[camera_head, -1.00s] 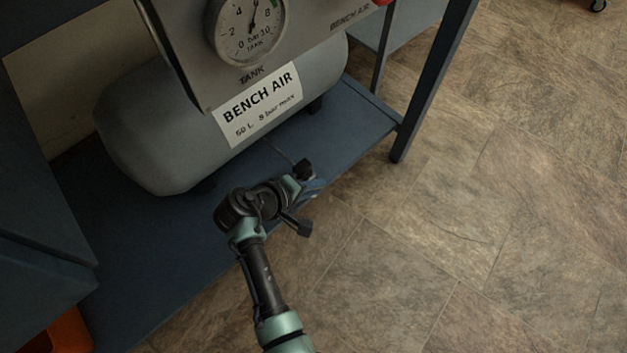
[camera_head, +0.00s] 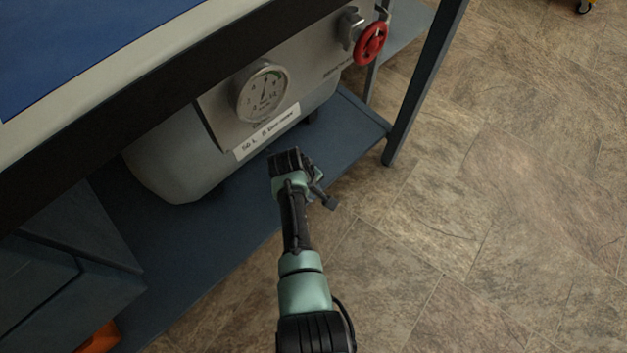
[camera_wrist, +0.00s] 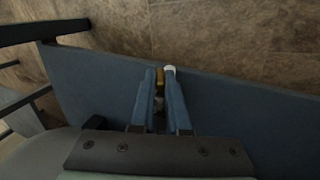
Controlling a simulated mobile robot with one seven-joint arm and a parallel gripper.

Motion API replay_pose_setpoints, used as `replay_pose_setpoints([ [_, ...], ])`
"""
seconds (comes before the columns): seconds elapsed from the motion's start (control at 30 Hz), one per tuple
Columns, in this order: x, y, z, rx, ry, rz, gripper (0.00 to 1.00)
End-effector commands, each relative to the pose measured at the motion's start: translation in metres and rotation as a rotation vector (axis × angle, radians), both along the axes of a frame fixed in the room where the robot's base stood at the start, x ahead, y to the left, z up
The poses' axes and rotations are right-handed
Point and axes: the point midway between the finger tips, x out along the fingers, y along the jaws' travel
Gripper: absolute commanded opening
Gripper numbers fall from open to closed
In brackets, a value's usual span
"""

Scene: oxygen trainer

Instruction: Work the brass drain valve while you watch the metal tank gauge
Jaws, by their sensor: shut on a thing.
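The round tank gauge (camera_head: 262,91) has a white dial on the grey panel in the head view. Its needle points nearly straight up, but the numbers are too small to read surely. The grey tank (camera_head: 170,165) lies behind the panel on the blue lower shelf. My gripper (camera_wrist: 161,88) has its two blue fingers close together in the wrist view. A small part of the brass drain valve (camera_wrist: 160,76) shows between the fingertips, and they are shut on it. A whitish tip shows beside it. In the head view my arm hides the valve.
A red handwheel (camera_head: 371,43) is on the panel's right. The bench top (camera_head: 80,45) overhangs the tank at upper left. A dark bench leg (camera_head: 425,90) stands to the right of the shelf (camera_head: 345,140). The tiled floor (camera_head: 500,220) at right is clear.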

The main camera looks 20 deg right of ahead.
Motion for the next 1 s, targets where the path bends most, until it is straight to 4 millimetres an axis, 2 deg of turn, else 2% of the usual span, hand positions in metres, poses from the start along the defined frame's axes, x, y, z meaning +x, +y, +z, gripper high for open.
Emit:
replay_pose_setpoints([
  [0.4,-0.0011,-0.0006,-0.0006,0.006,0.006,-0.001,0.0],
  [0.43,-0.0011,-0.0006,-0.0006,0.006,0.006,-0.001,0.15],
  [0.6,-0.0008,-0.0004,-0.0005,0.007,0.005,-0.001,0.44],
  [0.87,-0.0004,-0.0003,0.0002,0.006,0.003,0.0,0.44],
  [1.0,-0.0006,0.0014,0.009,0.005,0.003,0.001,0.44],
])
